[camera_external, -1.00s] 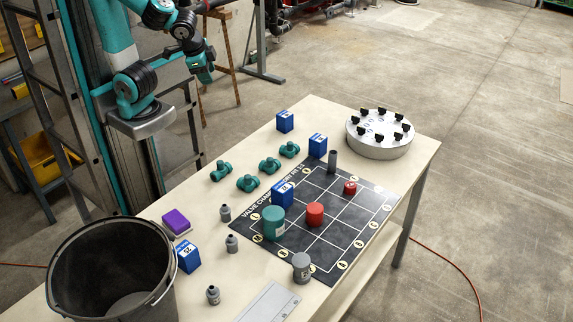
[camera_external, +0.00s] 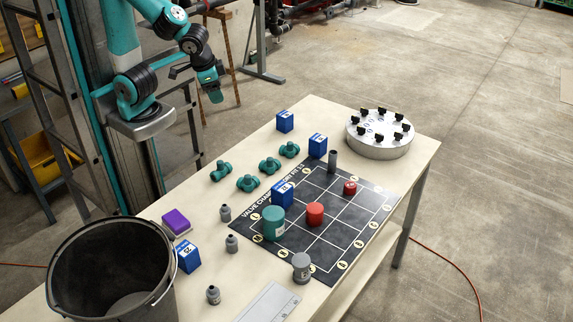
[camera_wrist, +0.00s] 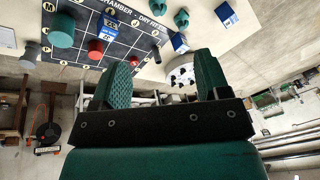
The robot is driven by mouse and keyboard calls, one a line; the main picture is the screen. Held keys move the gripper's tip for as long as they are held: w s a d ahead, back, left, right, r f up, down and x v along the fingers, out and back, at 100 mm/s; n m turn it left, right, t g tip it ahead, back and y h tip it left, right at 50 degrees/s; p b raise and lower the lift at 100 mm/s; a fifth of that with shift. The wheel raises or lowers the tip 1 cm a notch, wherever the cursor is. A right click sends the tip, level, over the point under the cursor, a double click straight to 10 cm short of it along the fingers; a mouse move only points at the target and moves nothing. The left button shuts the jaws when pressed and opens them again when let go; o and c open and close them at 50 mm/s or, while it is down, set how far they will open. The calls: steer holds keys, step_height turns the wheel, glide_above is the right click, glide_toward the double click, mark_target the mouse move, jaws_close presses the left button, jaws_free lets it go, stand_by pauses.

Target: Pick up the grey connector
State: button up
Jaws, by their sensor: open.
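Several grey parts could be the grey connector, and I cannot tell which. Three small grey fittings stand on the table's left side: an upper one (camera_external: 225,213), a middle one (camera_external: 232,244) and a lower one (camera_external: 213,295). A slim grey tube (camera_external: 333,160) stands at the mat's back corner and also shows in the wrist view (camera_wrist: 157,55). A wider grey cylinder (camera_external: 301,268) stands at the mat's front. My gripper (camera_external: 214,95) is up beyond the table's back-left edge, apart from all of these. In the wrist view its two teal fingers (camera_wrist: 166,62) are open and empty.
The black gridded mat (camera_external: 345,222) holds a teal cylinder (camera_external: 273,223), a blue box (camera_external: 282,194) and red cylinders (camera_external: 315,214). Several teal valves (camera_external: 248,183) lie behind it. A round grey stand (camera_external: 379,148) is at far right; a dark bucket (camera_external: 70,275) is at front left.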

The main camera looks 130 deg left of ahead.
steer(key=w+d+f+n+h, duration=0.1)
steer(key=w+d+f+n, duration=0.3)
steer(key=w+f, duration=0.25)
steer(key=n+h+b, duration=0.2)
steer(key=n+h, duration=0.1)
steer(key=n, duration=0.3)
glide_above(224, 206)
step_height(224, 206, down, 10)
steer(key=f+p, duration=0.1)
steer(key=f, duration=1)
steer(key=shift+s+a+f+p, duration=0.15)
steer(key=shift+s+a+p, duration=0.05)
steer(key=shift+p, duration=0.2)
steer(key=shift+w+d+f+p, duration=0.1)
steer(key=shift+f+p, duration=0.35)
steer(key=shift+f, duration=1.05)
steer(key=shift+w+f+p, duration=0.1)
steer(key=shift+f+p, duration=0.35)
steer(key=shift+f, duration=1)
steer(key=c, duration=1)
step_height(224, 206, up, 20)
steer(key=shift+r+b, duration=0.1)
steer(key=shift+b, duration=0.9)
